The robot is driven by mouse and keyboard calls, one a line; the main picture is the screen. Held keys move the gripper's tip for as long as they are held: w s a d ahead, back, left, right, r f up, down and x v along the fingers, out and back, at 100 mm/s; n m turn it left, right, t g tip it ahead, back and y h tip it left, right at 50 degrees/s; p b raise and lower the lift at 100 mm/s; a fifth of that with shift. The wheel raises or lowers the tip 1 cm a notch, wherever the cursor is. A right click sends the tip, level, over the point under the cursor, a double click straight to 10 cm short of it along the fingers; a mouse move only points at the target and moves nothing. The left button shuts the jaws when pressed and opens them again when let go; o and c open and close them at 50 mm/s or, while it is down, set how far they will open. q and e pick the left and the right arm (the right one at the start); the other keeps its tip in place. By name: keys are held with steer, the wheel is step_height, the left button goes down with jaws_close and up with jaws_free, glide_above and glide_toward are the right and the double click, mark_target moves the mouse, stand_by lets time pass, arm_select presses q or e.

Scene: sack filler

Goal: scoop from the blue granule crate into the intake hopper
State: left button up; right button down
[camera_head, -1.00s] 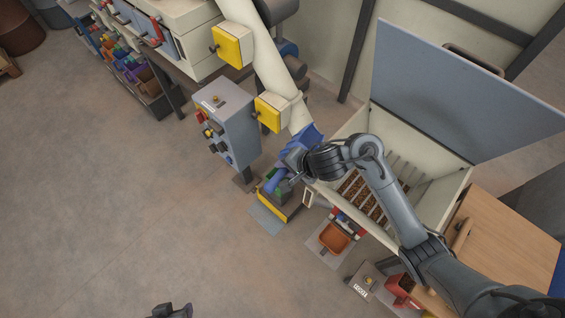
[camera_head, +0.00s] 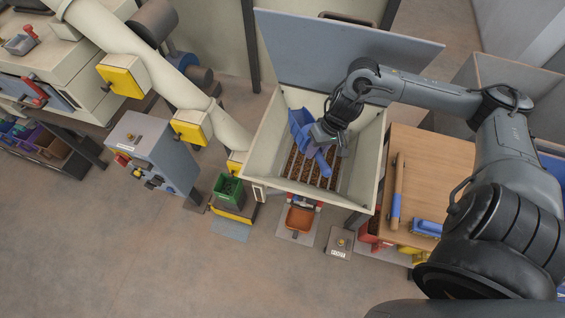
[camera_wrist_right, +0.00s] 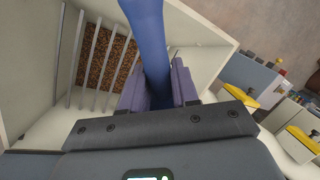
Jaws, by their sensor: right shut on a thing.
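The blue scoop (camera_head: 301,128) is in my right gripper (camera_head: 325,138), over the open intake hopper (camera_head: 257,150). Its bowl points up and left, and its handle (camera_head: 322,164) slants down over the bars. In the right wrist view the jaws (camera_wrist_right: 158,88) are shut on the blue handle (camera_wrist_right: 150,40). I cannot tell whether the scoop holds granules. Brown granules (camera_wrist_right: 106,58) lie beneath the hopper's bars. A blue edge (camera_head: 552,168) shows at the far right; I cannot tell whether it is the blue granule crate. My left gripper is not in view.
The hopper's grey lid (camera_head: 340,55) stands open behind. A wooden bench (camera_head: 425,170) is at right. A green crate (camera_head: 229,189) stands on a yellow-edged platform left of the hopper. An orange tray (camera_head: 299,218) sits in front. A grey control box (camera_head: 155,150) stands left.

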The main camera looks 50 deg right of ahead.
steer(key=d+r+n+g+h+p, duration=0.1)
steer(key=d+r+n+h, duration=0.2)
steer(key=d+r, duration=0.6)
step_height(320, 180, up, 3)
steer(key=shift+w+f+g, duration=0.2)
steer(key=shift+w+g, duration=0.1)
steer(key=shift+g, duration=0.1)
